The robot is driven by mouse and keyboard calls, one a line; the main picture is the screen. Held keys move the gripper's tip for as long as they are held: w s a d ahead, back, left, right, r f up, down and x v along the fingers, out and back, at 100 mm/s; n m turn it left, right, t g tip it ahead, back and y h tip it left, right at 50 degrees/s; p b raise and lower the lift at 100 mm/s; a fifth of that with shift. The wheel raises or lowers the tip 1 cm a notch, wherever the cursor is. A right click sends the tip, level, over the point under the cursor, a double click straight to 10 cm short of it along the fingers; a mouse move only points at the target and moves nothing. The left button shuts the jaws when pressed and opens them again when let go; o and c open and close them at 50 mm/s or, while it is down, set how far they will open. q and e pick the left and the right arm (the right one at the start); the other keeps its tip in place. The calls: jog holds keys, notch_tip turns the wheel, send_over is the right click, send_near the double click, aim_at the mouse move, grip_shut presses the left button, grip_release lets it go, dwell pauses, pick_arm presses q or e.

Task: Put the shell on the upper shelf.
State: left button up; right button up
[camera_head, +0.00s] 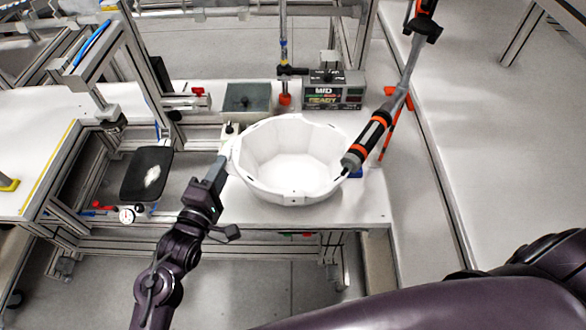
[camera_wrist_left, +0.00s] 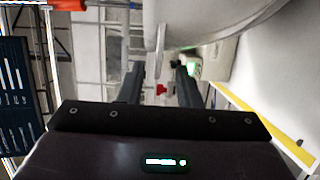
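The white shell (camera_head: 292,160), a wide open bowl with a faceted rim, is at the middle of the head view, over the white workbench (camera_head: 372,205). Its pale curved side (camera_wrist_left: 215,22) fills the upper part of the left wrist view. My left gripper (camera_head: 224,158) is at the shell's left rim. In the left wrist view its two dark fingers (camera_wrist_left: 160,82) stand apart, with a thin pale edge between them; I cannot tell whether they touch it. My right arm crosses the lower right, and its gripper is out of view. I cannot make out which surface is the upper shelf.
A black-and-orange tool (camera_head: 370,138) hangs close to the shell's right rim. A display box (camera_head: 335,92) and a grey box (camera_head: 247,97) stand behind the shell. A dark pad (camera_head: 147,174) lies at left.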

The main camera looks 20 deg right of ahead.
pick_arm(q)
jog(key=x, duration=0.2)
jog(key=p+x, duration=0.1)
jog(key=shift+w+d+r, duration=0.2)
jog(key=shift+w+r, duration=0.05)
jog(key=shift+w, duration=0.05)
jog(key=shift+w+d+f, duration=0.15)
jog(key=shift+w, duration=0.05)
jog(key=shift+s, duration=0.1)
grip_shut()
